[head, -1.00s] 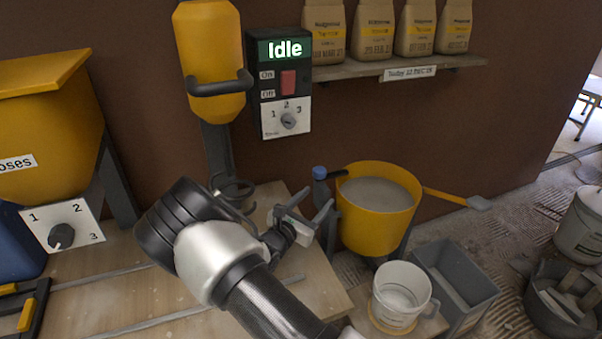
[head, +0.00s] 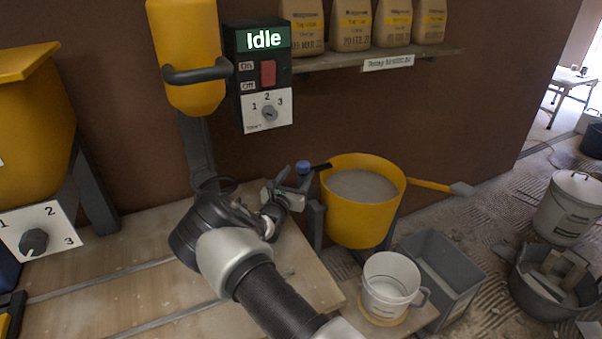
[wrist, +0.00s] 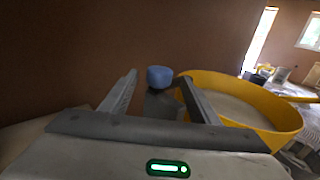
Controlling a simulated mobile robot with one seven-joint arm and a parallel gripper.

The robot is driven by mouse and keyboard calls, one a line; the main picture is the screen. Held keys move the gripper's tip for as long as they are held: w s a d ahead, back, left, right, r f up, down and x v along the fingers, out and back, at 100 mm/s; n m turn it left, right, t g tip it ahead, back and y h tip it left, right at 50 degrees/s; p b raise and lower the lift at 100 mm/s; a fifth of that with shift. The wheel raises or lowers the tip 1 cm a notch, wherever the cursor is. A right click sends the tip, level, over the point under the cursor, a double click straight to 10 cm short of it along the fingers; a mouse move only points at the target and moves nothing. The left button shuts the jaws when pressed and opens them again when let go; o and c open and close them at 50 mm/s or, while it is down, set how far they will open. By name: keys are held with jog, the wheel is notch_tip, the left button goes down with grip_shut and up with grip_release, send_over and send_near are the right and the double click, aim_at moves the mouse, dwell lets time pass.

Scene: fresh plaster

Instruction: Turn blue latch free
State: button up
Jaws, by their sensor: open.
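The blue latch (head: 303,167) is a small blue knob on a dark stem at the left side of the yellow bucket (head: 359,234). The bucket holds grey plaster and sits in a dark stand. In the wrist view the blue latch (wrist: 159,77) shows between and beyond the two fingers, with the bucket (wrist: 290,117) to its right. My gripper (head: 285,189) is open and empty, just left of and a little below the latch in the head view. In the wrist view my gripper (wrist: 155,85) has its fingers spread wide. I cannot tell whether either finger touches the latch.
A white pail (head: 389,287) and a grey bin (head: 440,275) stand below the bucket. A yellow-handled tool (head: 435,186) sticks out at the bucket's right. A control box reading Idle (head: 262,76) hangs on the wall, left of a shelf of paper bags (head: 376,60).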

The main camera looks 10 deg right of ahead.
aim_at(301, 169)
jog(key=shift+b+x, duration=0.35)
jog(key=shift+x, duration=1.5)
grip_shut()
